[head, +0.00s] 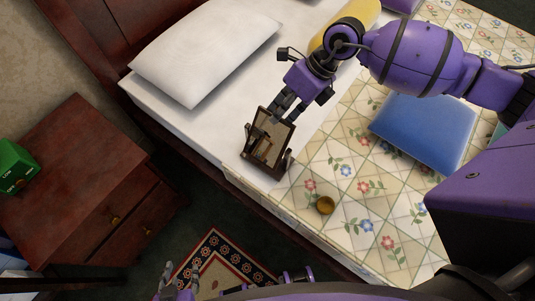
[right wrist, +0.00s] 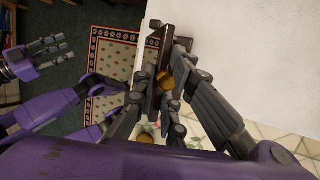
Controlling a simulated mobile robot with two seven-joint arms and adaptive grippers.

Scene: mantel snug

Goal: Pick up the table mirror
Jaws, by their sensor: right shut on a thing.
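The table mirror (head: 268,139), a brown-framed piece on a stand, is at the near edge of the bed in the head view. My right gripper (head: 281,106) is shut on its upper edge. In the right wrist view the mirror (right wrist: 157,75) shows nearly edge-on between the fingers of my right gripper (right wrist: 168,90). I cannot tell whether its base touches the bed. My left gripper (head: 181,272) is low over the floor, with its fingers apart and empty; it also shows in the right wrist view (right wrist: 53,52).
A small gold round object (head: 325,205) lies on the flowered quilt (head: 376,216) near the mirror. A blue cushion (head: 424,132), white pillow (head: 205,50) and yellow bolster (head: 350,20) are farther back. A nightstand (head: 75,180) with a green box (head: 15,167) stands left, beyond a floor gap.

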